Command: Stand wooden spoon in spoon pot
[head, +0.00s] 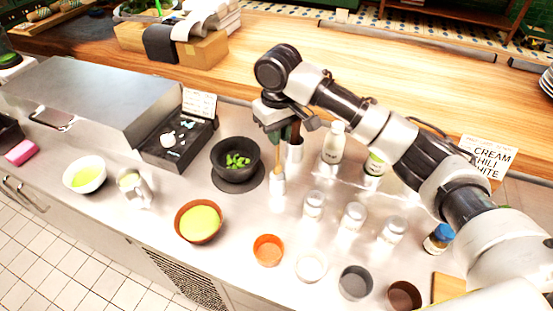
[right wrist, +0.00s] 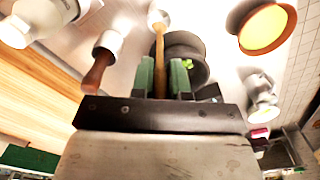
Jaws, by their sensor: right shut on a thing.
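My right gripper (head: 279,132) is above the counter, its green fingers shut on the handle of a wooden spoon (right wrist: 159,60). The spoon points down from the fingers toward a slim white pot (head: 277,187). In the right wrist view its far end overlaps the mouth of this white pot (right wrist: 158,16); I cannot tell how deep it reaches. A second light pot (head: 295,150) stands just behind, with a dark brown handle (right wrist: 98,72) sticking out of it. My left gripper is not in view.
A black bowl with green pieces (head: 235,160) stands close left of the slim pot. White-capped jars (head: 313,204) and a white bottle (head: 333,143) stand to the right. An orange cup (head: 268,250) and a yellow-filled bowl (head: 199,222) are in front.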

